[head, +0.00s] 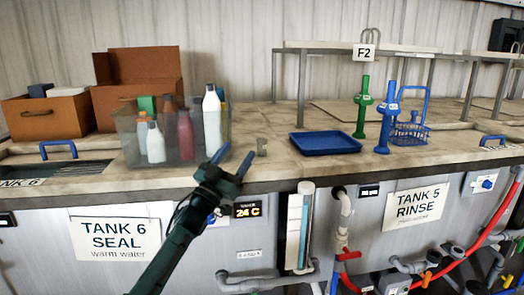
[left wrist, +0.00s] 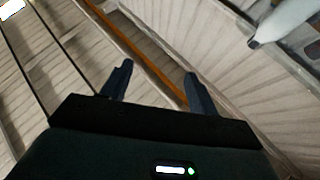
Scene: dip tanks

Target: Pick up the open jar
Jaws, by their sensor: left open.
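I cannot tell the exact gap between the fingers and the jar. My right gripper is in neither view.
A clear bin (head: 130,132) with several bottles stands left of the gripper. A blue tray (head: 325,143) lies right of the jar. Cardboard boxes (head: 48,115) are at the left.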

